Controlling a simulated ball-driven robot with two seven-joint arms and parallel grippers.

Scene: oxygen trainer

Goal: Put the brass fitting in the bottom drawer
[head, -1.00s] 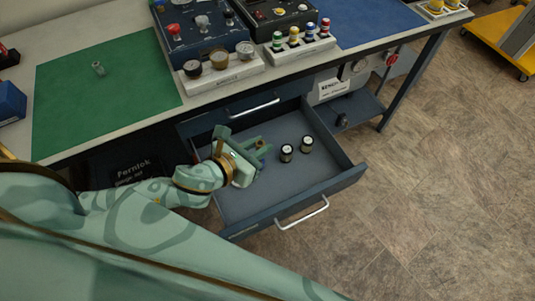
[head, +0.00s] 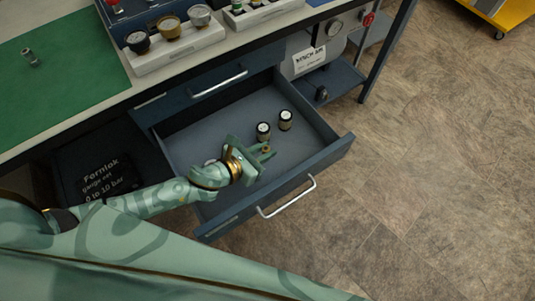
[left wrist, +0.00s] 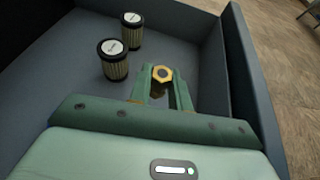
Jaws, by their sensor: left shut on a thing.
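The bottom drawer (head: 190,142) is pulled out from under the bench. My left gripper (head: 266,153) is inside its outline, toward the front. It is shut on the brass fitting (left wrist: 162,75), a hexagonal piece with a dark hole, which shows between the fingers in the left wrist view. In the head view the brass fitting (head: 267,149) is a small spot at the fingertips. I cannot tell whether it touches the drawer floor. My right gripper is not in view.
Two dark, white-topped cylinders, one nearer (head: 263,132) and one farther (head: 286,120), stand in the drawer beyond the gripper. The closed upper drawer (head: 205,88) is above.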

